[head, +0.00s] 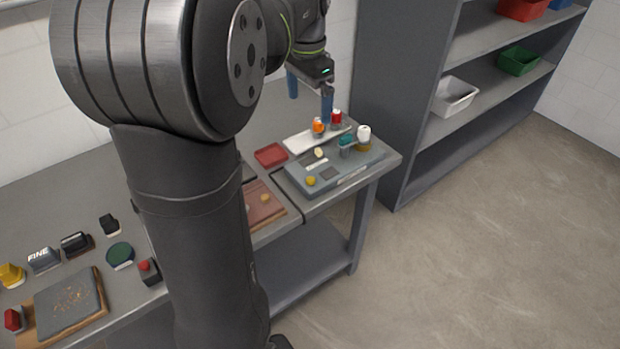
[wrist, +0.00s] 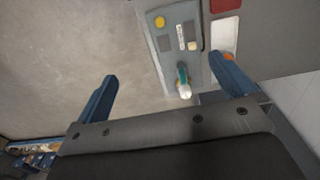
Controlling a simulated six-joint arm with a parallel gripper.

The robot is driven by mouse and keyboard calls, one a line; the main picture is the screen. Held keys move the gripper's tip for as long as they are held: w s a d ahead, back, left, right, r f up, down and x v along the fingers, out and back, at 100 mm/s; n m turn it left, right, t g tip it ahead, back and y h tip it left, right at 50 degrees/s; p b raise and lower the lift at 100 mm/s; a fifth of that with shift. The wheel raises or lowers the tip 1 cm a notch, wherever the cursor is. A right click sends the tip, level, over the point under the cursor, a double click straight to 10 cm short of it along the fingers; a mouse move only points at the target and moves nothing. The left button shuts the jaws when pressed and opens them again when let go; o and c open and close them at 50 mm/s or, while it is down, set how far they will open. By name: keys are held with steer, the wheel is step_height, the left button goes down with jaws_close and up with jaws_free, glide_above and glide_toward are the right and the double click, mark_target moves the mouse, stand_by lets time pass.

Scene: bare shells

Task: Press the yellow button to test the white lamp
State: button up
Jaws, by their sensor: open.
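A grey-blue panel (head: 345,180) lies on the far end of the bench. The yellow button (head: 310,181) is on its near left corner; it also shows in the wrist view (wrist: 160,22). The white lamp (head: 363,132) stands upright at the panel's far right end, and shows in the wrist view (wrist: 185,91) beside a teal part (wrist: 182,72). My gripper (head: 310,110) is open and empty, above and behind the panel, apart from the button. In the wrist view my gripper (wrist: 166,67) has its two blue fingers spread wide.
A white tray (head: 300,144) with an orange item (head: 318,126) and a red item (head: 337,117) sits behind the panel. A red tray (head: 271,155) is left of it. A grey shelf unit (head: 400,90) stands right of the bench. My arm hides part of the bench.

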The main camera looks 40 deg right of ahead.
steer(key=shift+r, duration=0.55)
